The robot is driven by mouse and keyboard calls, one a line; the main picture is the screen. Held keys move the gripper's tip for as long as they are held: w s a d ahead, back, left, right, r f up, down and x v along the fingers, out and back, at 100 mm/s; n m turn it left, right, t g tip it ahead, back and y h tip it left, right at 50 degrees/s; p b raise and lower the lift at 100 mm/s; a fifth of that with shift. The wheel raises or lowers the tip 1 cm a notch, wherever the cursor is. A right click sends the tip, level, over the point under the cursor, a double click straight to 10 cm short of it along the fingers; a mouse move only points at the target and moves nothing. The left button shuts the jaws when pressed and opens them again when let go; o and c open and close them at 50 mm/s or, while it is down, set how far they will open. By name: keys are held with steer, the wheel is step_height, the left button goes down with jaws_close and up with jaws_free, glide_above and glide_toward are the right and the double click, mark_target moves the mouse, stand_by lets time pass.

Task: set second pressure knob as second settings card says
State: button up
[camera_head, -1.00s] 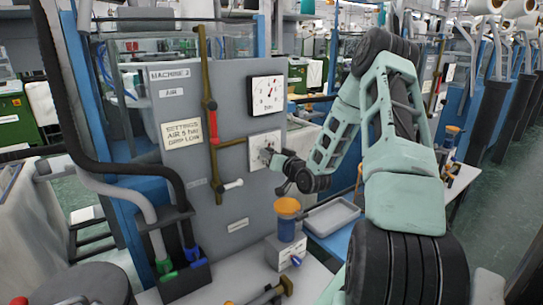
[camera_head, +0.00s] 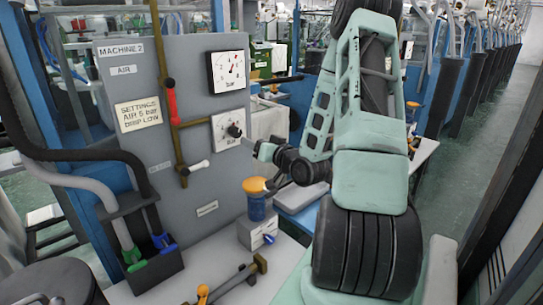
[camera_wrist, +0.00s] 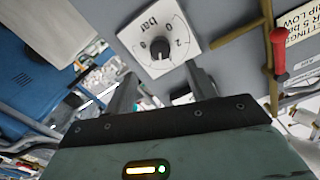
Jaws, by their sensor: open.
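The second pressure knob (camera_head: 234,131) is a dark round knob on a white dial plate (camera_head: 219,143) on the grey panel marked MACHINE 2. In the wrist view the knob (camera_wrist: 160,50) appears upside down with "bar", "0" and "2" around it; its exact setting is too small to read. The cream settings card (camera_head: 138,113) reads "SETTINGS AIR 5 bar DRIP LOW".
A brown pipe carries a red-handled valve (camera_head: 172,103) and a white-handled lever (camera_head: 198,166) left of the knob. An orange-topped blue cup (camera_head: 257,204) on a grey box stands below. A grey tray (camera_head: 305,196) lies to the right.

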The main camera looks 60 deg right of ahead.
steer(key=p+v, duration=0.6)
steer(key=p, duration=0.3)
steer(key=shift+s+p, duration=0.4)
steer(key=shift+a, duration=0.1)
